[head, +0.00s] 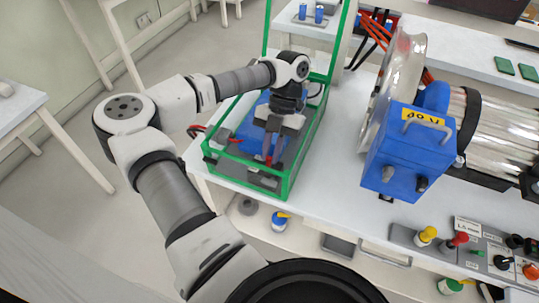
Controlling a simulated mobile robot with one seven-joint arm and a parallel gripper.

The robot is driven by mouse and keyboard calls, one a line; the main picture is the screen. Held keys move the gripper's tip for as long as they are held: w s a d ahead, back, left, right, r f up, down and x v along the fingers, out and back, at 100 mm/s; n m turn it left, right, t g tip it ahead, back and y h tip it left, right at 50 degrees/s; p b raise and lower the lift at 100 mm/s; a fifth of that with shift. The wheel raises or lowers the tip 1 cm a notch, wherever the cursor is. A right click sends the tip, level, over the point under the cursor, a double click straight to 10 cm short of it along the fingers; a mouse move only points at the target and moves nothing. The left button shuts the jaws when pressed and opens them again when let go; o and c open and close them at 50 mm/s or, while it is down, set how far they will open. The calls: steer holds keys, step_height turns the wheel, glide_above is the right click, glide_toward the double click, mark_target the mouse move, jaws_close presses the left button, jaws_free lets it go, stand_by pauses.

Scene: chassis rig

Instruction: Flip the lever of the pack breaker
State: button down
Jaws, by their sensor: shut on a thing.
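A green open frame (204,146) stands on the white bench, with a blue pack (238,134) inside it. My gripper (273,158) reaches down into the frame from above, its fingers pointing at the pack's near right part. It is shut on a small red lever (268,160), of which only a little shows at the fingertips. The breaker's body is mostly hidden by my gripper, so I cannot tell which way the lever is set.
A control panel (460,245) with yellow and red knobs is at the front right. Green frame bars rise close around my wrist. The bench (330,175) between frame and blue box is clear.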

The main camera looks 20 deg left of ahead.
steer(key=shift+w+f+g+p, duration=0.1)
steer(key=shift+w+g+p, duration=0.35)
steer(key=shift+g, duration=0.55)
steer(key=shift+w+f+g+p, duration=0.2)
steer(key=shift+g+p, duration=0.25)
steer(key=shift+g, duration=0.15)
steer(key=shift+f, duration=0.1)
steer(key=c, duration=1.4)
jaws_free()
steer(key=v, duration=1.1)
steer(key=shift+w+d+r, duration=0.1)
steer(key=shift+w+r, duration=0.1)
steer(key=shift+w, duration=0.05)
steer(key=shift+p+v, duration=1)
steer(key=shift+v, duration=0.05)
